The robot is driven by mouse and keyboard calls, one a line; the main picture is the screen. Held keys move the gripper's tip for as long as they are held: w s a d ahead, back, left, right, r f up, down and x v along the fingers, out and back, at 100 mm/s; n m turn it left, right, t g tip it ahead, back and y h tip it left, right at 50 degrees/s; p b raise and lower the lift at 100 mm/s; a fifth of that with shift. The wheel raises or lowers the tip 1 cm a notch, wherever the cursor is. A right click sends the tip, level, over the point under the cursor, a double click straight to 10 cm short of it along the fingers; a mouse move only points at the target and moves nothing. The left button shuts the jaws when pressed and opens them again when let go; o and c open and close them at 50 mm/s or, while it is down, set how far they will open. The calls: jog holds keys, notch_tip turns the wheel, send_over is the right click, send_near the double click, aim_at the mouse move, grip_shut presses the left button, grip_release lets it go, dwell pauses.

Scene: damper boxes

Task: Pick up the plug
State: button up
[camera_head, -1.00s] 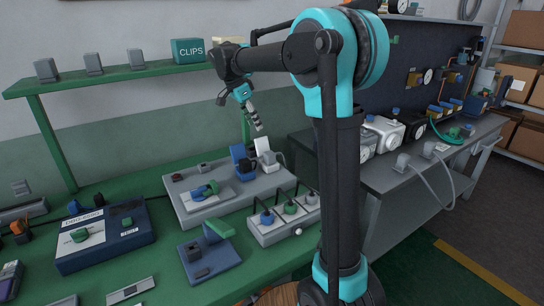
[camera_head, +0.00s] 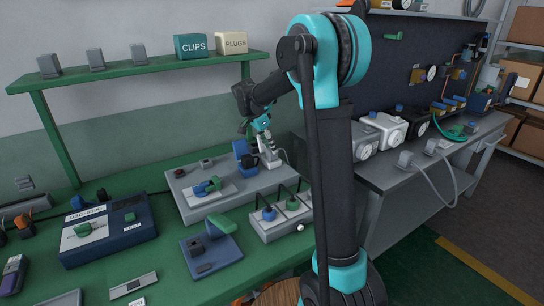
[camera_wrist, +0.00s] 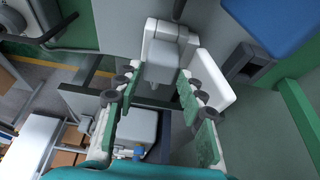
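A light grey plug (camera_wrist: 163,62) shows in the wrist view between the tips of my gripper (camera_wrist: 160,88). The gripper is open, with a green-padded finger on each side of the plug and a visible gap around it. I cannot tell whether either finger touches it. In the head view my gripper (camera_head: 267,153) points down at the back right of a grey platform (camera_head: 232,193); it mostly hides the plug there. A white plate (camera_wrist: 212,82) is beside the right finger in the wrist view.
A blue upright block (camera_head: 242,151) stands just left of my gripper. A grey box with several coloured connectors (camera_head: 283,218) is in front. Other grey plugs with cables (camera_head: 404,159) lie on the right bench. The green shelf (camera_head: 140,71) is above and left.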

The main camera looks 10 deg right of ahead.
jog(key=shift+x, duration=1.45)
jog(key=shift+c, duration=0.3)
grip_shut()
